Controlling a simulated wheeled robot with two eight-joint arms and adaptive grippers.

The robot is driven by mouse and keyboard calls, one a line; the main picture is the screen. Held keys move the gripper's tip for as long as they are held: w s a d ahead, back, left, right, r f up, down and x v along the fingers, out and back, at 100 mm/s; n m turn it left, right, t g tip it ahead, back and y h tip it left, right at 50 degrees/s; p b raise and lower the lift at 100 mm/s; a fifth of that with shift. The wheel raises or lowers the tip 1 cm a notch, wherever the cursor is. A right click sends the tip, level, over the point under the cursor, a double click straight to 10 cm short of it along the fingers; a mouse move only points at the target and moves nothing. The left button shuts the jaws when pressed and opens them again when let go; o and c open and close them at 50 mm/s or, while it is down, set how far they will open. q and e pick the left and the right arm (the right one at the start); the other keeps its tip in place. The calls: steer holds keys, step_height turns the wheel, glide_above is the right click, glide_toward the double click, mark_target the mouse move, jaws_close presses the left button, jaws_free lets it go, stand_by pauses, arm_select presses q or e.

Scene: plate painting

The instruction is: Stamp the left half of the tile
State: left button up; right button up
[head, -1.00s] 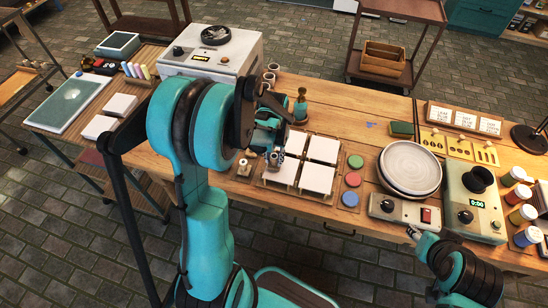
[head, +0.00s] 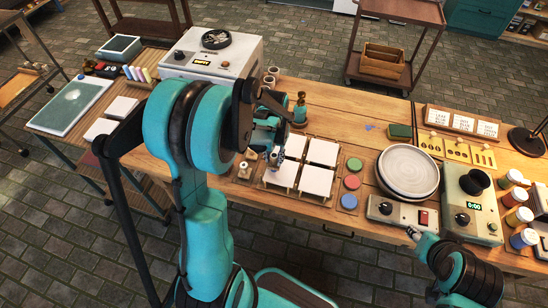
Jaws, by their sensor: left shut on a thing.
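Several blank white tiles lie in a light wooden rack (head: 296,194) in the middle of the workbench. My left gripper (head: 277,150) is over the left side of the rack, shut on a small stamp (head: 274,161). The stamp is at the near-left tile (head: 282,175), close to its far edge. I cannot tell whether it touches the tile. The gripper and arm partly hide the stamp and the far-left tile (head: 294,146). Green, red (head: 351,181) and blue ink pads stand in a column right of the rack. My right gripper (head: 413,232) is low at the bench's front edge; its jaws are too small to read.
A small stamp-like piece (head: 243,170) stands left of the rack. A round plate (head: 408,167) sits on a turntable base to the right, beside a device with a dark cup (head: 475,181) and paint jars. A bottle (head: 300,108) stands behind the rack. Bare wood lies behind the pads.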

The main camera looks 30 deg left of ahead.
arm_select(q)
steer(key=shift+r+p, duration=1.5)
steer(key=shift+r, duration=0.8)
steer(key=shift+f, duration=0.1)
steer(key=o, duration=0.4)
steer(key=c, duration=0.4)
steer(key=shift+w+d, duration=0.1)
